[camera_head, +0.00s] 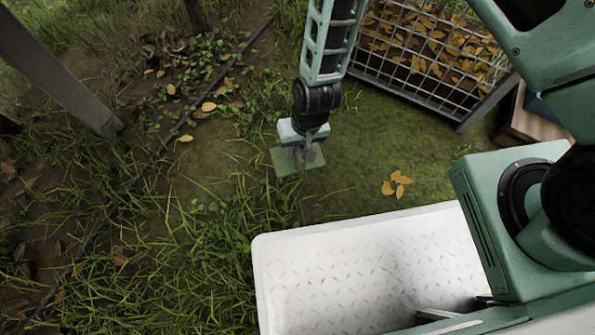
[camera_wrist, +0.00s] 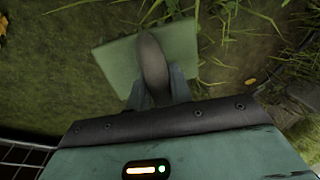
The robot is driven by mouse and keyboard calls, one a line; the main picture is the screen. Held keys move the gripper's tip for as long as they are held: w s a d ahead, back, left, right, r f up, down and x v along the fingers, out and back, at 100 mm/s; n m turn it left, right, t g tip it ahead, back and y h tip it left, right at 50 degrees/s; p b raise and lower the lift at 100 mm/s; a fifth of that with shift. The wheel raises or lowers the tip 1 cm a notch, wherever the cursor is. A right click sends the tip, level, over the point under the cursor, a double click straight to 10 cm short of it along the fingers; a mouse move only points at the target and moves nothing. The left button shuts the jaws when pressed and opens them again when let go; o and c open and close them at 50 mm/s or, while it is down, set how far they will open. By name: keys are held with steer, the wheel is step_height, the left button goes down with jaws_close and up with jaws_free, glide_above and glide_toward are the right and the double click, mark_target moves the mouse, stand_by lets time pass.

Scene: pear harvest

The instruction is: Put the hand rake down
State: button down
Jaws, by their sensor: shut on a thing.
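My gripper (camera_head: 306,150) hangs over the grass in the middle of the head view, pointing down. In the wrist view my gripper (camera_wrist: 159,90) is shut on a brown, rounded, handle-like part of the hand rake (camera_wrist: 152,58).
A wire mesh bin (camera_head: 411,88) with yellow leaves stands behind at the right. A white textured tray (camera_head: 350,265) is at the front. A thin dark hose (camera_head: 172,135) runs across the grass at the left. Open mossy ground lies right of the pad.

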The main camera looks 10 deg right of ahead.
step_height(320, 180, down, 9)
steer(key=b, duration=0.5)
steer(key=c, duration=1.3)
jaws_free()
steer(key=shift+f, duration=0.1)
steer(key=shift+o, duration=0.2)
